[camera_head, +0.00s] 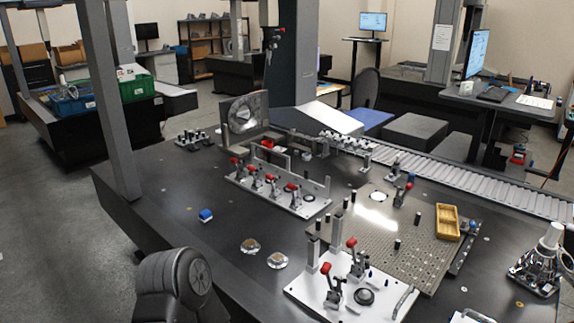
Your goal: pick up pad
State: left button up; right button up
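No thing in the camera_head view is plainly marked as the pad. A small blue block with a pale lower edge (206,215) lies alone on the dark table (150,185), left of the fixtures; I cannot tell whether it is the pad. Two small round metal discs (250,246) lie nearer on the table. A black round piece (364,296) sits on the front white fixture plate (325,287). Neither of my grippers shows in this view. A black rounded arm link, apparently mine, rises at the bottom left.
White plates with red-handled clamps (275,188) stand mid-table. A perforated plate (400,240) carries pins and a yellow tray (447,222). A shiny metal thing with a white cone top (540,262) stands at right. A gantry column (110,100) rises at left. Table around the blue block is clear.

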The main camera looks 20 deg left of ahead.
aim_at(206, 215)
jog(key=i+j+z, duration=0.25)
jog(key=j, duration=0.35)
jog(key=j+z, duration=0.3)
jog(key=j, duration=0.3)
jog(key=j+z, duration=0.25)
jog(key=j, duration=0.4)
jog(key=j+z, duration=0.25)
jog(key=j, duration=0.4)
jog(key=k+j+z, duration=0.25)
jog(key=j, duration=0.35)
jog(key=j+z, duration=0.3)
jog(key=j, duration=0.35)
jog(key=k+j+z, duration=0.1)
jog(key=j, duration=0.25)
jog(key=k+j+z, duration=0.1)
jog(key=j, duration=0.3)
jog(key=k+j+z, duration=0.1)
jog(key=j, duration=0.25)
jog(key=k+j+z, duration=0.1)
jog(key=k+j, duration=0.15)
jog(key=k+j+z, duration=0.1)
jog(key=j, duration=0.3)
jog(key=k, duration=0.1)
